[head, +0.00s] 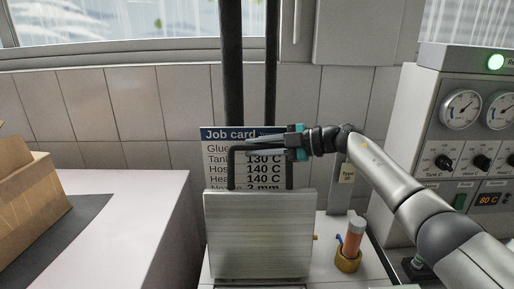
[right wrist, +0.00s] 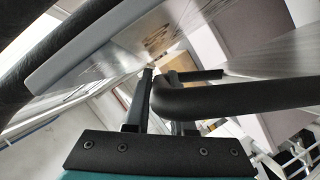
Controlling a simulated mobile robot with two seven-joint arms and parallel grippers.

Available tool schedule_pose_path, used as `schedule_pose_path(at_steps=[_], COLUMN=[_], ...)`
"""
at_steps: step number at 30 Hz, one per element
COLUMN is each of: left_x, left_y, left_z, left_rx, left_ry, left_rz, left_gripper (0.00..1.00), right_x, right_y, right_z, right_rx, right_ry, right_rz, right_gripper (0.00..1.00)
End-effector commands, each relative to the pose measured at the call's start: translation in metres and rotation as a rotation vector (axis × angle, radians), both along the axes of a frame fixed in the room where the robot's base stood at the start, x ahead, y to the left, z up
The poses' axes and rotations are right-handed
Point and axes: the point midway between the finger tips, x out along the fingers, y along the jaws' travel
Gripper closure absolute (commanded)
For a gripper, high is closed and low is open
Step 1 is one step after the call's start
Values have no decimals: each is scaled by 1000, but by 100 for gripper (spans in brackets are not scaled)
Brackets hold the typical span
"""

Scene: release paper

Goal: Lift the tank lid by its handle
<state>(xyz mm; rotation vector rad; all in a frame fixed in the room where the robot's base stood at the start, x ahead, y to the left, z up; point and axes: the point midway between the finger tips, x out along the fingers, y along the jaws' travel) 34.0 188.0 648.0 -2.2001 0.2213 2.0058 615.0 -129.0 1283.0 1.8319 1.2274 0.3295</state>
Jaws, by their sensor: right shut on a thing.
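The tank lid (head: 258,240) is a brushed-metal panel at the bottom centre of the head view. Its black bar handle (head: 232,168) rises above the panel's upper edge, in front of the job card. My right gripper (head: 288,147) is shut on the handle near its upper right corner. In the right wrist view the black handle (right wrist: 240,97) runs from the right to between the fingers of my right gripper (right wrist: 155,118). Whether the lid is clear of the tank cannot be told. My left gripper is out of view.
A job card (head: 222,134) stands behind the handle. A control panel (head: 460,160) with gauges and knobs is at the far right. A cardboard box (head: 25,205) sits on the left counter.

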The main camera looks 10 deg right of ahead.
Motion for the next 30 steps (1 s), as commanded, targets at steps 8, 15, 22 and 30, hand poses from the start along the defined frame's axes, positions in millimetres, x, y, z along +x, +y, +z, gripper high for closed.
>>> schedule_pose_path(at_steps=[8, 15, 22, 30], left_x=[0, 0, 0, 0], left_y=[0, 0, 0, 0], left_z=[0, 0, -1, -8], left_rx=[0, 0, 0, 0], left_ry=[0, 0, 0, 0], left_rz=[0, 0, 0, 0], left_gripper=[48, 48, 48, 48], right_x=[0, 0, -4, -29], right_y=[-1, 0, -9, -53], right_z=[1, 1, 2, 13], right_rx=[0, 0, 0, -3], right_ry=[-2, -2, -1, -2], right_rz=[-2, -2, -3, -5], right_gripper=[48, 48, 48, 48])
